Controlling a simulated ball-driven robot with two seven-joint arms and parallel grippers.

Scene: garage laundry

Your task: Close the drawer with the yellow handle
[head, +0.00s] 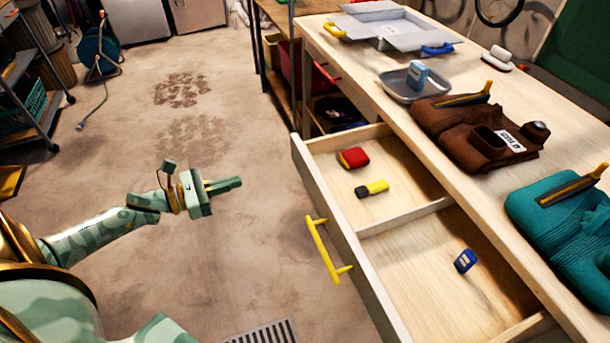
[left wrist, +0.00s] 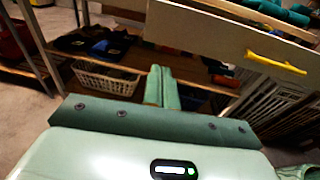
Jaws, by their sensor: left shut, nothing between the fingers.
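The drawer (head: 338,228) stands pulled out from the wooden workbench, with its yellow handle (head: 322,250) on the front face. A divider splits it in two. The far compartment holds a red item (head: 353,157) and a yellow and black item (head: 372,189); the near one holds a small blue item (head: 465,261). The drawer front (left wrist: 220,30) and yellow handle (left wrist: 276,63) also show at the upper right of the left wrist view. My left gripper (head: 240,183) is shut and empty, left of the drawer front and apart from it. My right gripper is not in view.
A white basket (left wrist: 105,78) is on a shelf below. The floor left of the drawer is clear.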

